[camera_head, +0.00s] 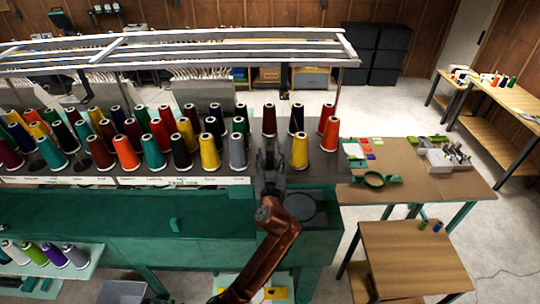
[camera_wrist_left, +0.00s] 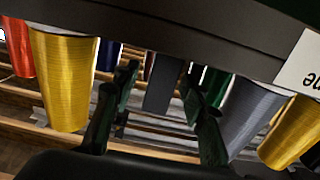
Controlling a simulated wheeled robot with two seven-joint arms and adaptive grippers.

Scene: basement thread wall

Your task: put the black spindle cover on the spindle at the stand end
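My left gripper (camera_head: 268,165) reaches over the front edge of the thread stand, in the gap between a grey spool (camera_head: 238,151) and a yellow spool (camera_head: 300,151). In the left wrist view, which looks upside down, the gripper (camera_wrist_left: 162,78) has its fingers apart around a dark grey-black cylinder (camera_wrist_left: 162,88), seemingly the spindle cover. The cylinder stands against the stand surface. A gap shows between it and the left-hand finger; contact on the other side is unclear. In the head view the gripper mostly hides it, and the spindle is not visible. My right gripper is not in view.
Rows of coloured spools (camera_head: 160,150) crowd the stand left of the gripper; red (camera_head: 330,134) and maroon (camera_head: 269,120) spools stand nearby. A white overhead frame (camera_head: 180,55) spans the stand.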

